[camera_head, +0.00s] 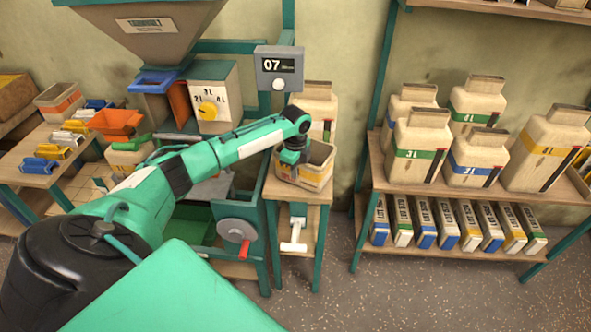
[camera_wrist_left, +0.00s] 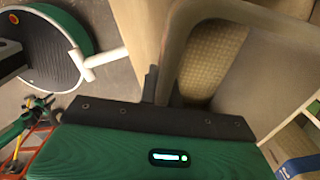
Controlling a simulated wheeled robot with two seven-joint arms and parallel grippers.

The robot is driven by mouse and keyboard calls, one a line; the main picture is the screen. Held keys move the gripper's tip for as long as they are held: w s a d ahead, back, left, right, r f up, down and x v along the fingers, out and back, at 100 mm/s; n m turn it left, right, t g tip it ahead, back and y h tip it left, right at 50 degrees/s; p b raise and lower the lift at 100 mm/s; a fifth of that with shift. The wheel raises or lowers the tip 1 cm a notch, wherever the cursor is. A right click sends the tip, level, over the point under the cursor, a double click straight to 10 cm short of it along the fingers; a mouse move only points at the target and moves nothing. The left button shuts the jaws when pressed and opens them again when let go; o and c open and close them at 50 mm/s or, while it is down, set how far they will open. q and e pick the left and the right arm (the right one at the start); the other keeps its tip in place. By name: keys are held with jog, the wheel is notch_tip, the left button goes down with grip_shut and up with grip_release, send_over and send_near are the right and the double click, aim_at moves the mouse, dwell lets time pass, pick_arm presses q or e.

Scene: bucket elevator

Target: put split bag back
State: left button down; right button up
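An open-topped beige bag (camera_head: 316,178) with a yellow-orange band stands on a small wooden stand right of the green machine. I cannot tell whether it is the split bag. My left gripper (camera_head: 291,158) points down at its left rim. In the left wrist view, the bag's rim (camera_wrist_left: 190,45) curves close in front of the dark gripper parts (camera_wrist_left: 157,85), with pale, textured material inside. Whether the fingers are closed on the rim is not clear. My right gripper is not in view.
A shelf (camera_head: 365,190) at the right holds several closed beige bags (camera_head: 420,145) above a row of small packs (camera_head: 445,225). A "07" display (camera_head: 279,70) stands behind my left arm. A left table (camera_head: 35,175) carries scoops. Grey floor is clear at front right.

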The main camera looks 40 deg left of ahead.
pick_arm(q)
jog(key=c, duration=1.6)
grip_release()
jog(key=shift+f, duration=0.15)
notch_tip(320, 180, up, 11)
jog(key=shift+r+b, duration=0.2)
jog(key=shift+b, duration=0.45)
jog(key=shift+r, duration=0.5)
